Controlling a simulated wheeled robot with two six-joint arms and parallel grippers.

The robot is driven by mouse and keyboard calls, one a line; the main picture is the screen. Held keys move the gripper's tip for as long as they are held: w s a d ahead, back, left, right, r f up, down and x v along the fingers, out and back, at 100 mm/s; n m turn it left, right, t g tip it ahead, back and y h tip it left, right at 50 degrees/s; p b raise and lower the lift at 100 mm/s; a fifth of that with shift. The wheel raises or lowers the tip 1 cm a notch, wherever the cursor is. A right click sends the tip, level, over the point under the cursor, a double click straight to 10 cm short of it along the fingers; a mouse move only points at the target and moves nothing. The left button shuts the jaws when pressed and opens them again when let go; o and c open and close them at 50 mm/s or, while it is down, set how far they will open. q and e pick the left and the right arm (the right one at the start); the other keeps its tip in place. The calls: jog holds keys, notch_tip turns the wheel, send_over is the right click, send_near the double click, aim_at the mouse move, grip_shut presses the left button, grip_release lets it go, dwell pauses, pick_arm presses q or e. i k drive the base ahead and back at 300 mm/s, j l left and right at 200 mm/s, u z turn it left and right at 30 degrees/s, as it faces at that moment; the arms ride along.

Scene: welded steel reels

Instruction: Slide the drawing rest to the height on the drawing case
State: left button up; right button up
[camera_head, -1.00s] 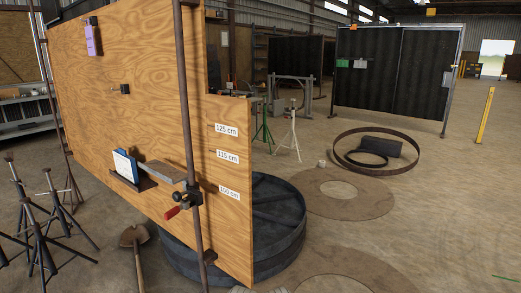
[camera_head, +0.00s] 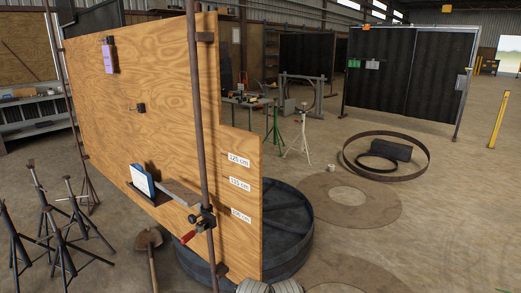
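The drawing rest is a flat grey bar (camera_head: 178,192) with a dark ledge at its left end, in front of a plywood board (camera_head: 170,75). A clamp (camera_head: 203,219) with a red handle (camera_head: 188,237) joins it to an upright steel post (camera_head: 195,120). A blue and white flat case (camera_head: 142,181) stands on the ledge; any writing on it is too small to read. Height labels on the board read 125 cm (camera_head: 238,159), 115 cm (camera_head: 239,184) and, less clearly, 100 cm (camera_head: 240,216). The clamp is roughly level with the lowest label.
A large dark steel reel (camera_head: 290,235) lies behind the board's lower right. A purple item (camera_head: 109,57) and a small dark bracket (camera_head: 137,107) are on the board. Black stands (camera_head: 60,235) and a shovel (camera_head: 150,243) are at left.

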aim_at(187, 196)
jog(key=j+u, duration=0.25)
jog(key=j, duration=2.5)
jog(key=i, duration=0.05)
